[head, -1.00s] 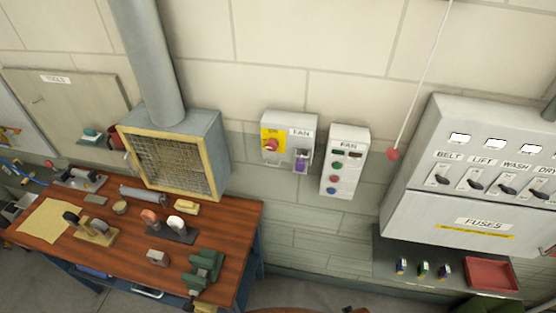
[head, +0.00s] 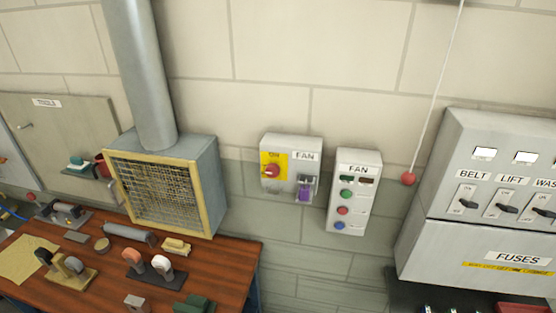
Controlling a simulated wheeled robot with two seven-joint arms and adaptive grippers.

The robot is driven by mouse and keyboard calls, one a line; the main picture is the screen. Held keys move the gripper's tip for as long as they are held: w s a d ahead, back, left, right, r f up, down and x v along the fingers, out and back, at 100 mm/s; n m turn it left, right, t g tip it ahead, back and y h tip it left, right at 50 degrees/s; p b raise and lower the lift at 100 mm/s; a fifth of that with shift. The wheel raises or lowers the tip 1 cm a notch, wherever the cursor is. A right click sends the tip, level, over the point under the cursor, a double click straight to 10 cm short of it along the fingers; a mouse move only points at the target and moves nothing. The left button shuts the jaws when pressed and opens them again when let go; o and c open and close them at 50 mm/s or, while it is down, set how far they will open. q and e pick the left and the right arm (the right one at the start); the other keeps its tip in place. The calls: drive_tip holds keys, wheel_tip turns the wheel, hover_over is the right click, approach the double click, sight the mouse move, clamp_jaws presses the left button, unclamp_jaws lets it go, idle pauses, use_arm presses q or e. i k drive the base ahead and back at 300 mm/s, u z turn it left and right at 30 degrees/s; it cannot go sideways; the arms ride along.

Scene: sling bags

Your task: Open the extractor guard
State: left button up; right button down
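The extractor is a grey box (head: 207,190) on the wall at the back of the workbench, with a round grey duct (head: 142,75) rising from its top. Its guard, a wire mesh in a tan frame (head: 157,192), covers the front and looks shut. A small pale handle (head: 116,189) shows at the guard's left edge. Neither of my grippers is in view.
A wooden workbench (head: 215,272) below holds several tools and blocks. To the right are a fan isolator box (head: 291,150) with a red knob and purple padlock, a fan button box (head: 354,190), a hanging red ball cord (head: 408,178) and a fuse cabinet (head: 470,245).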

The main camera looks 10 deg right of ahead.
sight(107, 153)
drive_tip(key=z, duration=0.35)
drive_tip(key=i, duration=0.35)
drive_tip(key=u, duration=1.85)
